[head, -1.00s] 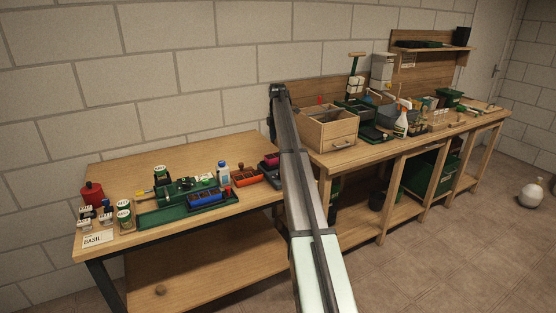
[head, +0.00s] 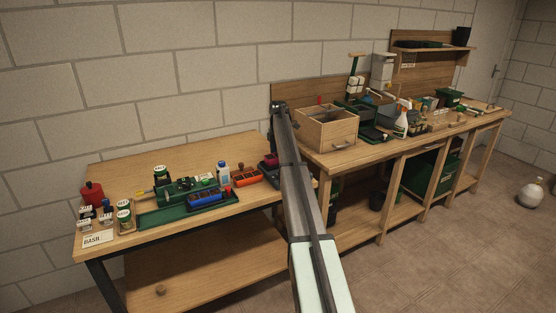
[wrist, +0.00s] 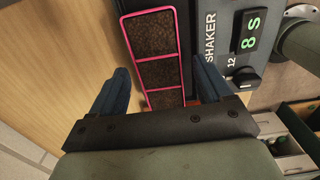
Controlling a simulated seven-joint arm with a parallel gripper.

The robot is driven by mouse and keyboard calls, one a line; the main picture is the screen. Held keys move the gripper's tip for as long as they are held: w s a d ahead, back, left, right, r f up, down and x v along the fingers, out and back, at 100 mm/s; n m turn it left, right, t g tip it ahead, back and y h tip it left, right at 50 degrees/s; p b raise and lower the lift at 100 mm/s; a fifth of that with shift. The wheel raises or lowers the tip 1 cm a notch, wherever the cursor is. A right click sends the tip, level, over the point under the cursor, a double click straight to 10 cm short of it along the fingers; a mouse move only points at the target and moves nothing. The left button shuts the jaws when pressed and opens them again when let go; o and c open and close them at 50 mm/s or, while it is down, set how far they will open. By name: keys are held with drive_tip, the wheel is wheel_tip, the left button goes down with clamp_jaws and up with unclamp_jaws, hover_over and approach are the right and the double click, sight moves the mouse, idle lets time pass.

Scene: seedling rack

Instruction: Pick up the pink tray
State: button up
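The pink tray (wrist: 152,50) is a narrow tray with a bright pink rim and three cells of dark soil in the wrist view. In the head view a small pink patch (head: 270,158) beside my arm seems to be it, largely hidden. My gripper (wrist: 160,66) is open, with one blue finger on each side of the tray. Narrow gaps seem to show between the fingers and the tray's long sides. My gripper's fingers are hidden behind my arm in the head view.
A dark device marked SHAKER (wrist: 213,42) is close on the right of the tray. Bare wood table (wrist: 70,60) is on its left. In the head view, an orange tray (head: 248,177) and a blue tray (head: 208,198) are to the left, and a wooden drawer box (head: 326,130) to the right.

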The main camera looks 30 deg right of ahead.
drive_tip(key=c, duration=1.2)
drive_tip(key=shift+r, duration=0.1)
wheel_tip(320, 180, up, 12)
drive_tip(key=shift+r, duration=0.2)
